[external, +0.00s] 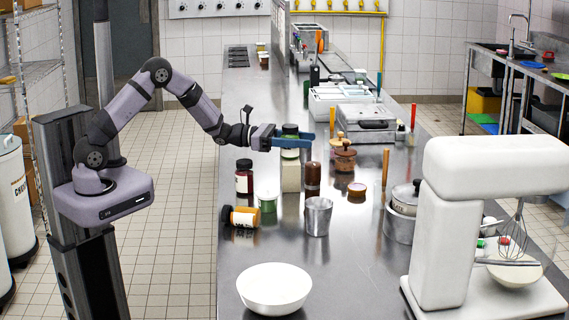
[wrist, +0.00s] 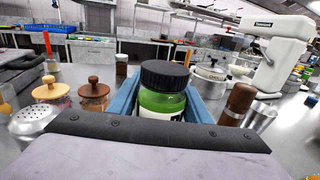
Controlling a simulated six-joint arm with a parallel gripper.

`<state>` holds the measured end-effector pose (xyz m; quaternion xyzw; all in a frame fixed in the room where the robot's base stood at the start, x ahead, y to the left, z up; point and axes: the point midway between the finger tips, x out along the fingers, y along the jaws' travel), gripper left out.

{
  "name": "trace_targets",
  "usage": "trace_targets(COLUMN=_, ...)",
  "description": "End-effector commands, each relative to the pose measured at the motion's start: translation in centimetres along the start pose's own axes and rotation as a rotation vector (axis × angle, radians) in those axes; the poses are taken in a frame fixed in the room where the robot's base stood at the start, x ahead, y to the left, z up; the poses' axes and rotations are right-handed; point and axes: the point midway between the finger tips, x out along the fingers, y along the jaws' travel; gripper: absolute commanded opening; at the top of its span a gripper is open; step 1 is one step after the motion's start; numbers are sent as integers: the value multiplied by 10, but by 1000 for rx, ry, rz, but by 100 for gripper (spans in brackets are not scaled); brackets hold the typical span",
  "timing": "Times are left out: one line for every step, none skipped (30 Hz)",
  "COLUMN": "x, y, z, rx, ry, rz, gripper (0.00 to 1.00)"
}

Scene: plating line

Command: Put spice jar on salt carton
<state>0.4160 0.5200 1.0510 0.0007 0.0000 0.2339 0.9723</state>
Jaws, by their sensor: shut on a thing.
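The spice jar (wrist: 163,92) is green with a black lid and a pale label. In the wrist view it stands upright between the blue fingers of my gripper (wrist: 163,108), which is shut on it. In the external view my gripper (external: 291,142) holds the jar (external: 290,153) over the pale salt carton (external: 290,178), which stands on the steel counter. The jar's bottom is right at the carton's top; I cannot tell whether they touch. The carton is hidden in the wrist view.
A brown mill (external: 313,180) stands close right of the carton. A white bowl (external: 274,290) and mixer (external: 450,220) are in front.

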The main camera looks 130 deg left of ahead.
Motion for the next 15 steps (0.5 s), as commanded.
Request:
trace_targets(x=0, y=0, z=1, rx=1, ry=-3, rz=0, gripper=15)
trace_targets(x=0, y=0, z=1, rx=1, ry=-3, rz=0, gripper=15)
trace_targets(x=0, y=0, z=1, rx=1, ry=-2, rz=0, gripper=15)
trace_targets(x=0, y=0, z=1, rx=1, ry=-2, rz=0, gripper=15)
trace_targets(x=0, y=0, z=0, rx=1, ry=-2, rz=0, gripper=15)
trace_targets(x=0, y=0, z=-1, rx=1, ry=-2, rz=0, gripper=15)
trace_targets(x=0, y=0, z=-1, rx=1, ry=-2, rz=0, gripper=15)
trace_targets(x=0, y=0, z=-2, rx=1, ry=-2, rz=0, gripper=15)
trace_targets(x=0, y=0, z=-3, rx=1, ry=-2, rz=0, gripper=15)
trace_targets(x=0, y=0, z=-3, rx=0, ry=0, rz=0, gripper=49)
trace_targets(x=0, y=0, z=-3, rx=0, ry=0, rz=0, gripper=56)
trace_targets(x=0, y=0, z=-3, rx=0, ry=0, rz=0, gripper=63)
trace_targets(x=0, y=0, z=-3, rx=0, ry=0, rz=0, gripper=63)
trace_targets(x=0, y=0, z=-3, rx=0, ry=0, rz=0, gripper=63)
trace_targets(x=0, y=0, z=-3, rx=0, ry=0, rz=0, gripper=63)
